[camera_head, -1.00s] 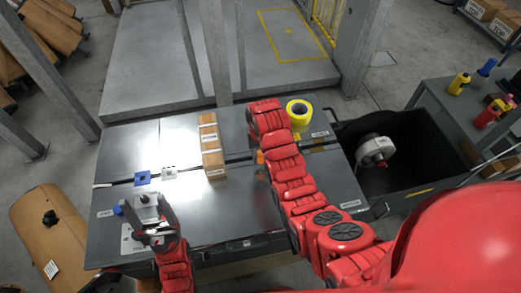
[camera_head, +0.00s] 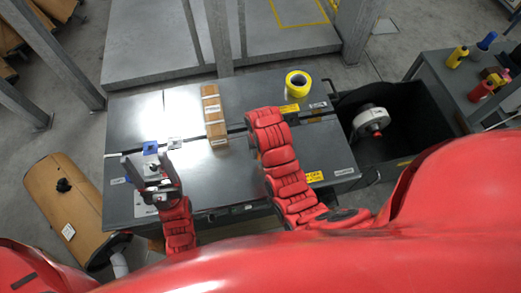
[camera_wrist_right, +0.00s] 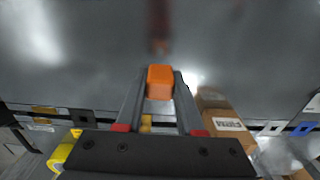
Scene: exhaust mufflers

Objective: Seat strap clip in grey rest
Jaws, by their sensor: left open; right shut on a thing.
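The orange strap clip (camera_wrist_right: 160,82) is between the fingertips of my right gripper (camera_wrist_right: 160,88), which is shut on it, in the right wrist view. In the head view, my right arm hides this gripper and the clip. The small pale grey rest (camera_head: 174,143) lies on the dark table, just right of a blue rest (camera_head: 151,147). The grey rest also shows at the right of the right wrist view (camera_wrist_right: 272,128). My left gripper (camera_head: 148,163) is open over the table's left part, close in front of the blue rest and partly overlapping it in view.
Cardboard boxes (camera_head: 213,115) stand in a row right of the grey rest. A yellow tape roll (camera_head: 298,84) lies at the back right of the dark table (camera_head: 235,180). A black bin (camera_head: 410,125) holding a reel is to the right.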

